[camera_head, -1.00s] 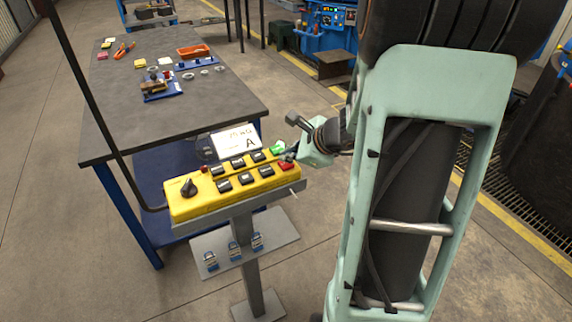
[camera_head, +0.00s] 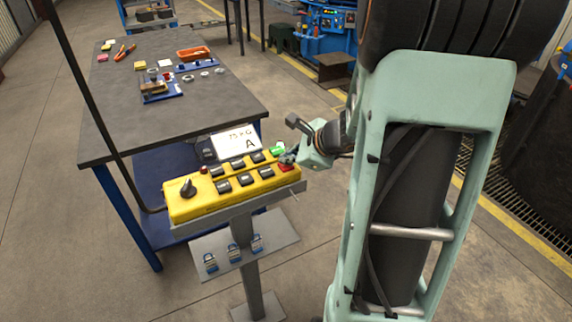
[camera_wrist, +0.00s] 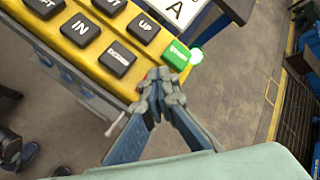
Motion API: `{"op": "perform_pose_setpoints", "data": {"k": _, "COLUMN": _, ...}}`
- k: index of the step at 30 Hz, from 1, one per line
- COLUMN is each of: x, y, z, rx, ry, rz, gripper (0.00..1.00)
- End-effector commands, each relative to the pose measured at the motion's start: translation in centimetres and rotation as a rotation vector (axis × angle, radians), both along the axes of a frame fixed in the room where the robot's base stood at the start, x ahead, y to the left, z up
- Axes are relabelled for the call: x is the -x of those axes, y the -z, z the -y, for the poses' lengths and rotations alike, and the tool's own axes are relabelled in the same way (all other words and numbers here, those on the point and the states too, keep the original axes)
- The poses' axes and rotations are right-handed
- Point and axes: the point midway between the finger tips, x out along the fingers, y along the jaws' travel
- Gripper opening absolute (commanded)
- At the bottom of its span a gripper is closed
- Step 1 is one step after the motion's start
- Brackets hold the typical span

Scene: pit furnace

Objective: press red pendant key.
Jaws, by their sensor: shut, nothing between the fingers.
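The yellow pendant (camera_head: 212,205) sits on a grey stand. Its red key (camera_head: 286,168) is at the right end of the front row, below the green key (camera_head: 277,151). My gripper (camera_head: 288,157) is shut and empty, with its tips right at the red key. In the wrist view the shut fingertips (camera_wrist: 160,83) cover most of the red key, and only a sliver of red shows beside them. I cannot tell whether the tips touch it or the key is pushed in. The green START key (camera_wrist: 176,55) is just past the tips.
Several black keys (camera_head: 237,163) and a black rotary knob (camera_head: 188,188) share the pendant. A placard marked A (camera_head: 236,143) stands behind it. A lit green lamp (camera_wrist: 196,56) is beside the green key. A workbench (camera_head: 200,105) stands behind.

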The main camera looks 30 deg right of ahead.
Motion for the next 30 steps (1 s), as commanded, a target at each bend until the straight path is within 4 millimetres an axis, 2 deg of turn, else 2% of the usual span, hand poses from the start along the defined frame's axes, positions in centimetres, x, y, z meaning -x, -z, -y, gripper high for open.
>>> {"op": "perform_pose_setpoints", "data": {"k": 17, "x": 0.0, "y": 0.3, "z": 0.0, "rx": 0.0, "ry": 0.001, "rz": -0.002, "gripper": 0.0}}
{"op": "perform_pose_setpoints", "data": {"k": 30, "x": 0.0, "y": -1.5, "z": 0.0, "rx": 0.0, "ry": 0.0, "rz": 0.0, "gripper": 0.0}}
